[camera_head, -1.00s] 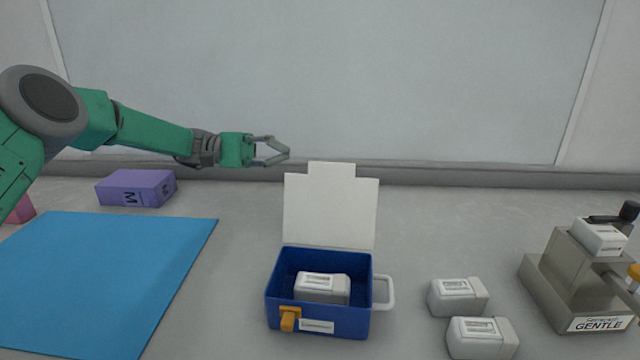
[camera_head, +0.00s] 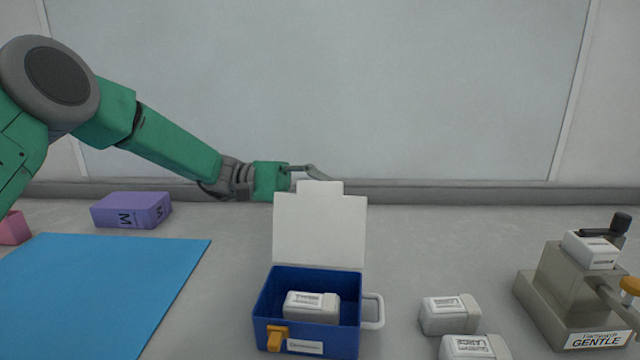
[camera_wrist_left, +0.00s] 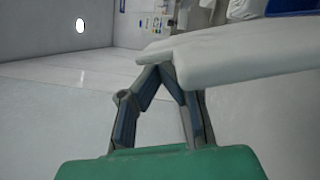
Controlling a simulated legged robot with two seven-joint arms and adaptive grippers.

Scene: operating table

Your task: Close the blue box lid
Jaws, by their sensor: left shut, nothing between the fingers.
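The blue box (camera_head: 340,338) stands on the table with its white lid (camera_head: 318,230) upright at the back, so the box is open. A white bottle (camera_head: 311,306) lies inside it. An orange latch (camera_head: 278,338) is on its front and a pale handle on its right side. In the left wrist view the gripper's fingers (camera_wrist_left: 165,72) meet at the tips, shut and empty, close beside the white lid (camera_wrist_left: 235,52). Whether they touch it I cannot tell. My right gripper is not in view.
A blue mat (camera_head: 90,290) lies left of the box, with a purple box (camera_head: 132,210) behind it. A metal device (camera_head: 570,290) holding another bottle is at far right.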

